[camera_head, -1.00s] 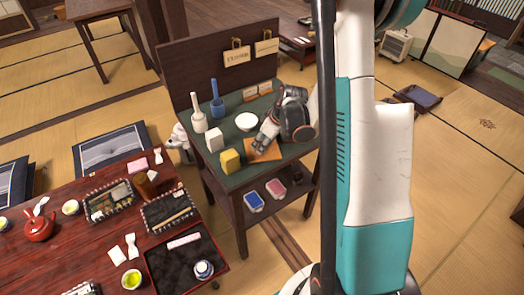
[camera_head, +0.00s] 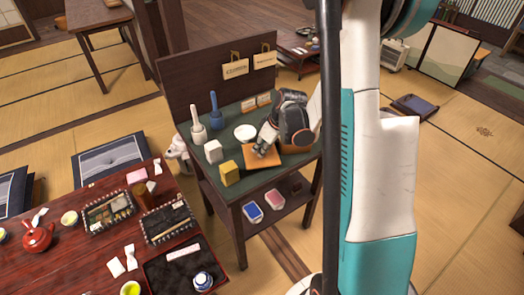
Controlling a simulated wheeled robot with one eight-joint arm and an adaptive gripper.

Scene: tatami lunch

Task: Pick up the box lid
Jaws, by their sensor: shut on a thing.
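My gripper (camera_head: 261,151) is at the right part of the green-topped stand, low over a flat orange square piece (camera_head: 271,160). Its fingers are shut at the piece's far part and hide some of it. The piece looks flat and close to the green top; I cannot tell whether it is raised. It is the only thing I see at the fingertips, and I cannot tell for sure if it is the box lid. Two open boxes with patterned rims, one on the left (camera_head: 86,224) and one on the right (camera_head: 148,239), stand on the red table.
The stand (camera_head: 233,191) also holds a yellow block (camera_head: 230,173), a white block (camera_head: 213,151), a white dish (camera_head: 245,132) and two upright-handled tools. Its back panel (camera_head: 190,82) rises behind. The red table (camera_head: 60,262) is crowded.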

